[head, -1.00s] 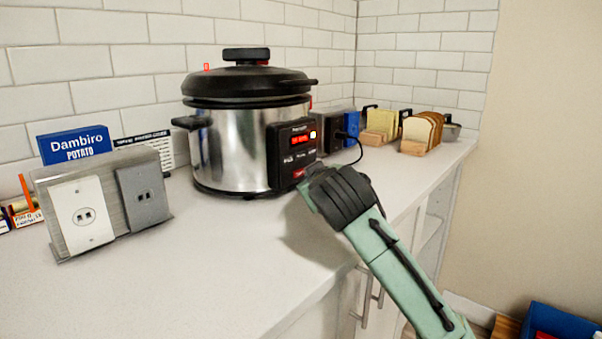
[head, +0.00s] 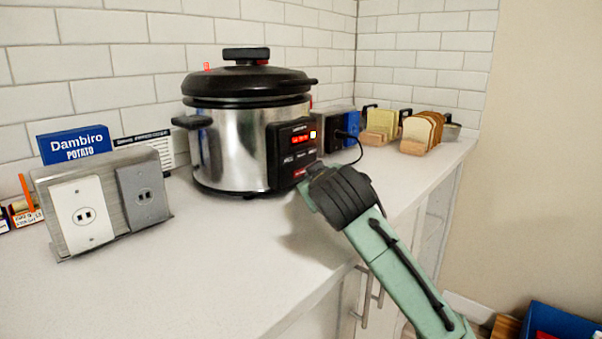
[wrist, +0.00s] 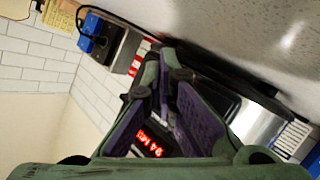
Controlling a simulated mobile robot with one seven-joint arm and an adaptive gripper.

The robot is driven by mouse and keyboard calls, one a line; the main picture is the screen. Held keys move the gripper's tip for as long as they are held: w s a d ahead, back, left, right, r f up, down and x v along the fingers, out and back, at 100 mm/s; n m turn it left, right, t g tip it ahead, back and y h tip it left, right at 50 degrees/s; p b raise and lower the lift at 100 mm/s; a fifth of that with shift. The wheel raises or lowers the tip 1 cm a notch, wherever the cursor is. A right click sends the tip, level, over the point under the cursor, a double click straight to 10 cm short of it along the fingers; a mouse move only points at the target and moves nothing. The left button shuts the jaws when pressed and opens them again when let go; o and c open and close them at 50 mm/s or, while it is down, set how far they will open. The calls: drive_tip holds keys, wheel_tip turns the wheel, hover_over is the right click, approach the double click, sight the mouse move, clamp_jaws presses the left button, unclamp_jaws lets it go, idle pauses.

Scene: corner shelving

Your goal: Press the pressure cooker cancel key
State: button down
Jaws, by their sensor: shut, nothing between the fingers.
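The pressure cooker (head: 230,145) stands upright on the counter, a steel pot with a black lid. Its black control panel (head: 293,150) faces right-front, with a lit red display (head: 300,139) and small pale key labels below. A red key (head: 299,172) sits at the panel's bottom; its label is too small to read. My gripper (head: 308,188) is shut and empty, its tip close to the panel's lower edge. I cannot tell whether it touches. In the wrist view my gripper (wrist: 166,65) points at the cooker, and its fingers partly cover the panel and display (wrist: 150,140).
A stand with two socket plates (head: 105,200) and a blue Dambiro potato box (head: 74,145) stand left of the cooker. Bread racks (head: 420,132) and a blue box (head: 350,125) stand behind, to the right. The front counter (head: 200,265) is clear.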

drive_tip(key=shift+w+a, duration=0.3)
drive_tip(key=shift+a, duration=0.05)
drive_tip(key=shift+w+a, duration=0.15)
drive_tip(key=shift+a, duration=0.1)
idle(0.7)
idle(0.4)
drive_tip(key=shift+s+d, duration=0.45)
drive_tip(key=shift+d, duration=0.1)
drive_tip(key=shift+s+d, duration=0.75)
drive_tip(key=shift+d, duration=0.3)
drive_tip(key=shift+s+d, duration=0.7)
drive_tip(key=shift+d, duration=0.35)
